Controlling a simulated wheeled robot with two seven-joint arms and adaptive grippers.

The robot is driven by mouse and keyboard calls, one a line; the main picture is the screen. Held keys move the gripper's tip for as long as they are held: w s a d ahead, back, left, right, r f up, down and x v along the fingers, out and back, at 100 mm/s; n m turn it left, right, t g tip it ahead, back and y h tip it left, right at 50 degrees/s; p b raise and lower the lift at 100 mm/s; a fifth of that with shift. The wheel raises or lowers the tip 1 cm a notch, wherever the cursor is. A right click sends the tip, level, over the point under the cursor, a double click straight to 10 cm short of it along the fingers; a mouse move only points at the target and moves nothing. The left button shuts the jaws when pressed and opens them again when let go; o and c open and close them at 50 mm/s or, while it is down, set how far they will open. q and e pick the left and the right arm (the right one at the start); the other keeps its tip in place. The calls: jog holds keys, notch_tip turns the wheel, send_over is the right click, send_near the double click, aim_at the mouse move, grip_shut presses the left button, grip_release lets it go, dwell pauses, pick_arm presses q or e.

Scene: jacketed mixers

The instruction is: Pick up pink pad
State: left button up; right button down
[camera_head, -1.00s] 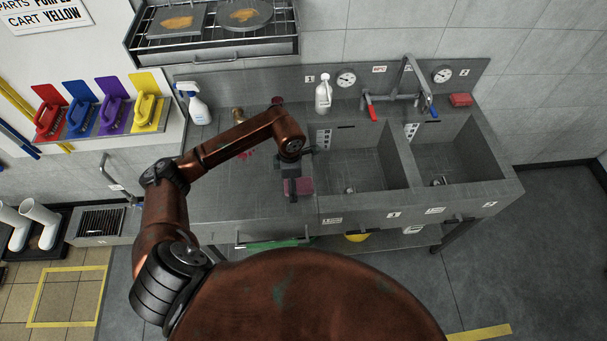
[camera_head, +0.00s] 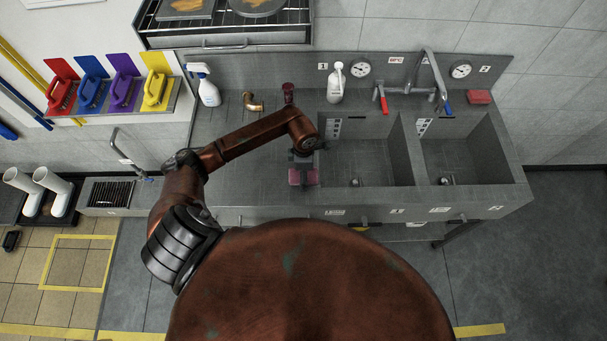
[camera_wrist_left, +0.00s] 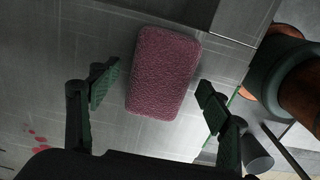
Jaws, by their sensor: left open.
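The pink pad (camera_head: 303,177) lies flat on the grey steel counter, left of the sinks and close to the front edge. In the left wrist view the pad (camera_wrist_left: 163,72) is a rounded, rough-textured block. My left gripper (camera_head: 303,158) is over the counter at the pad, and its wrist hides part of the pad's far side. In the left wrist view my left gripper (camera_wrist_left: 158,91) is open, with one finger on each side of the pad in the picture and nothing held. The gap in height cannot be told. My right gripper is not in view.
Two sink basins (camera_head: 360,163) open just right of the pad. A white bottle (camera_head: 336,85), a brass fitting (camera_head: 252,102), a dark red cup (camera_head: 288,93) and a spray bottle (camera_head: 207,88) stand behind. A red block (camera_head: 479,97) lies at the far right.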

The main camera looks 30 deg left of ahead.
aim_at(297, 181)
pick_arm(q)
jog(key=shift+f, duration=0.15)
jog(key=c, duration=1.4)
jog(key=shift+o, duration=0.2)
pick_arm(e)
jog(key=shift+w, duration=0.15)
